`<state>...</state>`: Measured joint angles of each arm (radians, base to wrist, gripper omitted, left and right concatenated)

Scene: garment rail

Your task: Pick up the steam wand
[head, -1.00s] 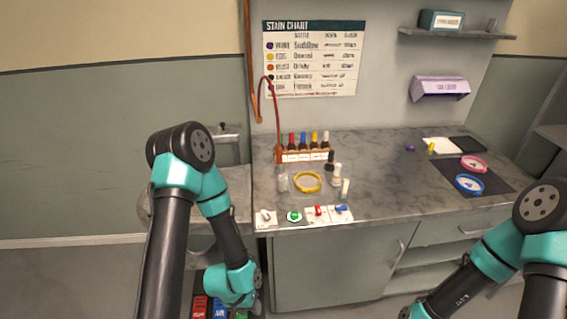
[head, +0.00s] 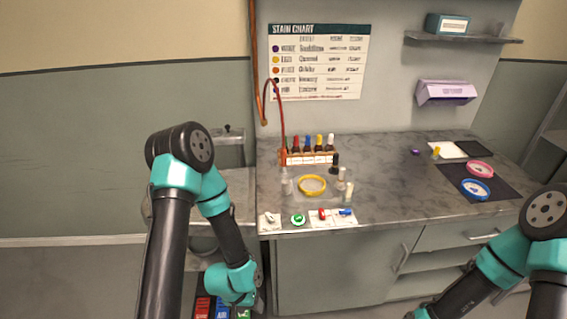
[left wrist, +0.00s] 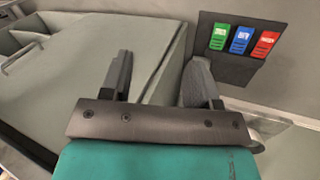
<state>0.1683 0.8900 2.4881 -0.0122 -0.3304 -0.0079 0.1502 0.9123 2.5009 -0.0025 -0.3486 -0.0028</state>
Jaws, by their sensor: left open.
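A thin red-orange hose (head: 281,110) arches beside the stain chart and comes down to an orange piece (head: 283,157) at the left end of the bottle rack. This piece may be the steam wand, but it is too small to be sure. My left arm (head: 215,205) reaches down in front of the counter's left end, well below and left of that piece. In the left wrist view my left gripper (left wrist: 162,62) is open with nothing between its fingers. My right arm (head: 500,260) is at the lower right, and its gripper is out of the picture.
Green, blue and red labelled pedals (left wrist: 241,39) lie low near my left gripper. The counter's middle right is clear.

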